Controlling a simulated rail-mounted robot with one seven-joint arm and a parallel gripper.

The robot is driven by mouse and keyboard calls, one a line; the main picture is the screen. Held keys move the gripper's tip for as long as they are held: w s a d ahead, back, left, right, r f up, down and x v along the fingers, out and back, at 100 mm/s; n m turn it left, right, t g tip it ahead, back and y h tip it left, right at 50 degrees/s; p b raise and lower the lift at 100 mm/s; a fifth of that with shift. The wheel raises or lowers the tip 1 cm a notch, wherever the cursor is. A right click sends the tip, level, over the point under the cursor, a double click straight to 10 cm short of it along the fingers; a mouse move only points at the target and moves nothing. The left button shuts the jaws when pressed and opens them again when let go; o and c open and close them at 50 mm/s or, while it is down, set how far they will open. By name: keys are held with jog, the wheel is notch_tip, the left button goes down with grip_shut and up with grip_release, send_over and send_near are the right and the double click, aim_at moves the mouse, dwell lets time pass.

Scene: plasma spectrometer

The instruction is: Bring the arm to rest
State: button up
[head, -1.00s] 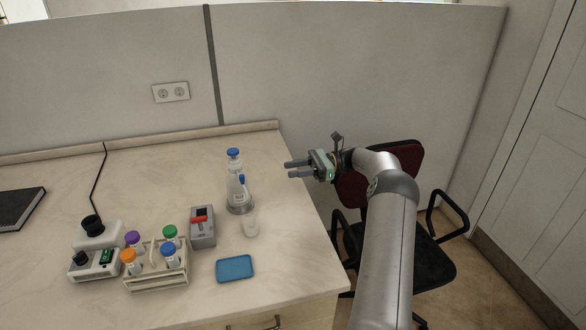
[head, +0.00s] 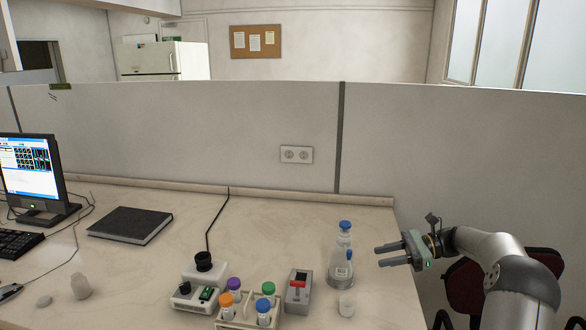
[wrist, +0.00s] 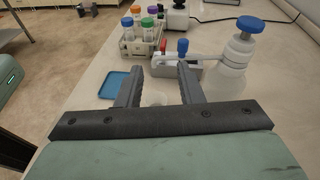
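My gripper (head: 388,256) hangs at the right end of the bench, to the right of the blue-capped bottle (head: 341,262), with its fingers pointing left. In the wrist view the two fingers (wrist: 160,80) stand apart with a clear gap and nothing held between them. My arm reaches in from the lower right of the head view.
A small clear cup (head: 346,304) stands before the bottle. A grey device with a red lever (head: 298,290) and a rack of colour-capped tubes (head: 236,322) are to the left. A blue tray (wrist: 115,86) lies nearby. A dark red chair (head: 466,284) stands behind my arm.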

jog(key=s+a+r+n+g+h, duration=0.3)
jog(key=s+a+n+h, duration=0.55)
jog(key=s+a, duration=0.65)
jog(key=s+f+n+t+h, duration=0.1)
jog(key=s+n+h, duration=0.2)
jog(key=s, duration=0.8)
jog(key=s+d+f+n+t+h, duration=0.1)
jog(key=s+f+n+t+h, duration=0.1)
jog(key=s+n, duration=0.4)
jog(key=s+h, duration=0.1)
jog(key=s, duration=0.4)
jog(key=shift+d+f+h, duration=0.15)
jog(key=shift+d+h, duration=0.15)
jog(key=shift+h, duration=0.05)
jog(key=shift+n, duration=0.25)
